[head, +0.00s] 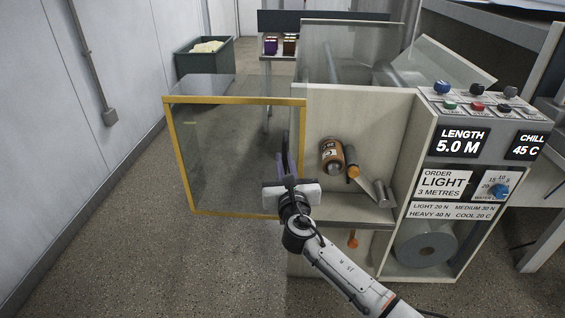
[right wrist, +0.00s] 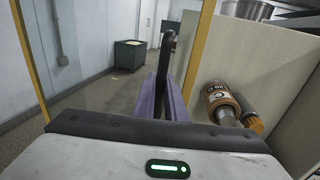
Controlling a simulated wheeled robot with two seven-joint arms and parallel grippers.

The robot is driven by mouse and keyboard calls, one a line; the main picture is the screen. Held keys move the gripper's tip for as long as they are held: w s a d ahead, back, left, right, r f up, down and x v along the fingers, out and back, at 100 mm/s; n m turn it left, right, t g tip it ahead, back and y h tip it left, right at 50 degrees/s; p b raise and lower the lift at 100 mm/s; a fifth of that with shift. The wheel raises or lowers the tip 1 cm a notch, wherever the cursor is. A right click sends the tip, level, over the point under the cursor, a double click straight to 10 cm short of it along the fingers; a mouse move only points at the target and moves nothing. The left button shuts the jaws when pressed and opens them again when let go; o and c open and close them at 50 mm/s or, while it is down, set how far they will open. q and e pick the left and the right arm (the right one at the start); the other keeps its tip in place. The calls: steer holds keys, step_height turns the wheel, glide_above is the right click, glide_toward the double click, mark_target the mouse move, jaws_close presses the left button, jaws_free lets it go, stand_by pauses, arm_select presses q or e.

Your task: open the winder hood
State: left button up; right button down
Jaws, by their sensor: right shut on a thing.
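The winder hood (head: 235,101) is a clear panel in a yellow frame. In the head view it stands upright, out to the left of the machine, with its right edge by the machine's side wall. The compartment to its right is uncovered. A dark upright handle (head: 286,140) shows near the hood's right edge. My right gripper (head: 285,163) is shut on this handle; in the right wrist view the handle (right wrist: 167,50) rises between the purple fingers (right wrist: 165,98). The exact contact is partly hidden. My left gripper is not in view.
A control panel (head: 470,150) is at right. A grey bin (head: 204,62) stands at the back left. The floor (head: 110,220) left of the hood is clear up to the wall (head: 60,120).

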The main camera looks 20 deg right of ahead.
steer(key=shift+a+f, duration=0.1)
steer(key=c, duration=2.1)
jaws_free()
steer(key=shift+s, duration=0.1)
steer(key=p+v, duration=0.1)
steer(key=v, duration=0.9)
steer(key=shift+s, duration=0.1)
